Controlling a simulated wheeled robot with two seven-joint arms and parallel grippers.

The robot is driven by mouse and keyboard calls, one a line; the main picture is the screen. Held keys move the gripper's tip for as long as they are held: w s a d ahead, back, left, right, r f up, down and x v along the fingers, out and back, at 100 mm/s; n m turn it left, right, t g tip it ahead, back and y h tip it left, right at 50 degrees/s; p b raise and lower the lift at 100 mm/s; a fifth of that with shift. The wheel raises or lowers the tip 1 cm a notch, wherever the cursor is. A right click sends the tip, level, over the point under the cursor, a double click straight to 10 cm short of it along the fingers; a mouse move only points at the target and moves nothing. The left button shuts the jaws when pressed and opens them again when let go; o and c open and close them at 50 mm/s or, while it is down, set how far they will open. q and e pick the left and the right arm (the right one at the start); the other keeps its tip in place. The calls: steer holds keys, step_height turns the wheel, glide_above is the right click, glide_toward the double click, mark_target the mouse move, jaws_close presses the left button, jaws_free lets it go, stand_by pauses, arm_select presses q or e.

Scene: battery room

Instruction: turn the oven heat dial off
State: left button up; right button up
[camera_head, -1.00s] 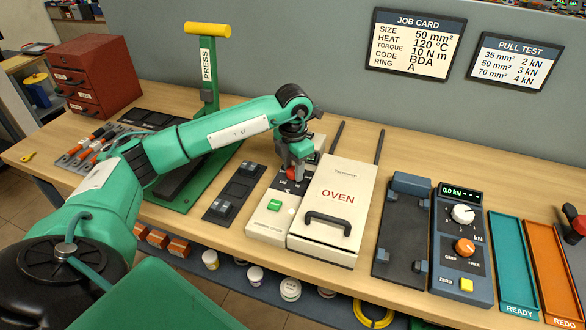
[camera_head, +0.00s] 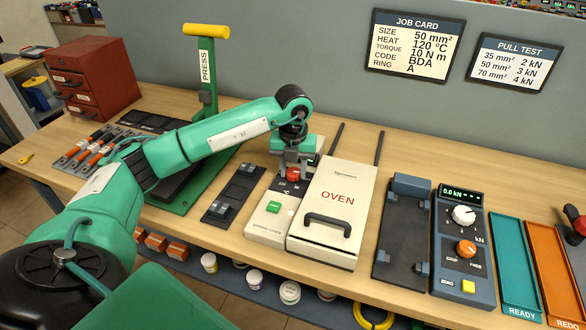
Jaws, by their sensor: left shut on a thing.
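The oven (camera_head: 334,180) is a cream box with a dark handle, standing mid-bench. Its control panel (camera_head: 262,226) is on its left side, with a green button (camera_head: 274,207) near the front. The red heat dial (camera_head: 293,174) sits on the dark upper part of that panel. My left gripper (camera_head: 292,170) points down over the dial and is shut on it. The gripper covers part of the dial and its markings, so the setting cannot be read. My right gripper is not in view.
The green press (camera_head: 207,75) stands left of the oven. A dark fixture (camera_head: 402,235) and the pull tester (camera_head: 463,245) stand to the right, then a teal tray (camera_head: 517,262) and an orange tray (camera_head: 556,268). A red cabinet (camera_head: 90,80) is at the back left.

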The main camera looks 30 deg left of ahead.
arm_select(q)
steer(key=shift+r+n, duration=0.1)
steer(key=shift+n, duration=0.3)
steer(key=o, duration=1)
